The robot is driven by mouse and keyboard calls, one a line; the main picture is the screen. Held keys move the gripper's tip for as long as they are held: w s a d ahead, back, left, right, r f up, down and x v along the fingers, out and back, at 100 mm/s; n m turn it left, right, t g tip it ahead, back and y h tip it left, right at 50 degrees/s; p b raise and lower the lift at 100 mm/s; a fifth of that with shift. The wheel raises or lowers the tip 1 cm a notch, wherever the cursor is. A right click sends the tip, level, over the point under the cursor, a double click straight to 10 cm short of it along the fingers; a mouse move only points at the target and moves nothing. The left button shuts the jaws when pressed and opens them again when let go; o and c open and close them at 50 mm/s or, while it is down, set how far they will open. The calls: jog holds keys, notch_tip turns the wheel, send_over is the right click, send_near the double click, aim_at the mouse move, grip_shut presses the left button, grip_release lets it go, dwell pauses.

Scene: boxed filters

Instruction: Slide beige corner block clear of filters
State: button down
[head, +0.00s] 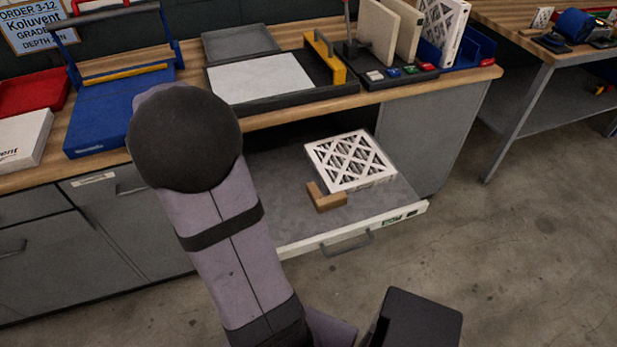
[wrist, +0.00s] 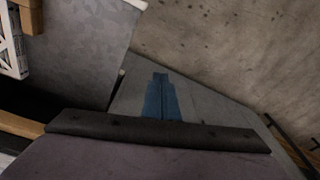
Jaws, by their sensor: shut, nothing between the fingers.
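The beige corner block (head: 329,203) is L-shaped and lies on the open drawer's grey floor. It sits at the near-left corner of the white-framed filters (head: 350,158), close against them; I cannot tell if they touch. In the wrist view the block (wrist: 31,14) and a filter edge (wrist: 12,45) are cut off at the upper left. My gripper (wrist: 160,76) shows there with its blue fingers together and empty, off to the right of the block and filters. In the head view my own arm hides the gripper.
The open drawer (head: 283,205) has bare floor left of the block and a raised white front (head: 395,217) with a handle. The workbench above holds a black tray (head: 300,100), a blue carrier (head: 120,110) and a rack with upright panels (head: 385,30).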

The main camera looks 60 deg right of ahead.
jog(key=s+d+f+m+h+b, duration=0.1)
jog(key=s+d+f+m, duration=0.1)
jog(key=d, duration=0.8)
jog(key=s+d+f+m+b, duration=0.1)
jog(key=s+d+m, duration=0.1)
jog(key=d, duration=0.7)
jog(key=m+h+b, duration=0.2)
send_over(314, 185)
jog(key=w+d, duration=0.1)
jog(key=d, duration=0.2)
notch_tip(314, 185, down, 3)
jog(key=x, duration=0.3)
jog(key=p+x, duration=0.1)
jog(key=x, duration=0.5)
jog(key=shift+w+a+f+p, duration=0.3)
jog(key=shift+w+p, duration=0.05)
jog(key=shift+w, duration=0.05)
jog(key=shift+s+a+p, duration=0.35)
jog(key=shift+s+a, duration=0.15)
jog(key=shift+a, duration=0.3)
jog(key=shift+s+a+p, duration=0.35)
jog(key=shift+s+a, duration=0.15)
jog(key=shift+a, duration=0.4)
jog(key=shift+s+a, duration=0.1)
jog(key=shift+s+a+b, duration=0.2)
jog(key=shift+s+a, duration=0.2)
jog(key=shift+a, duration=0.25)
jog(key=shift+s+a+b, duration=0.2)
jog(key=shift+s+a, duration=0.25)
jog(key=shift+a, duration=0.25)
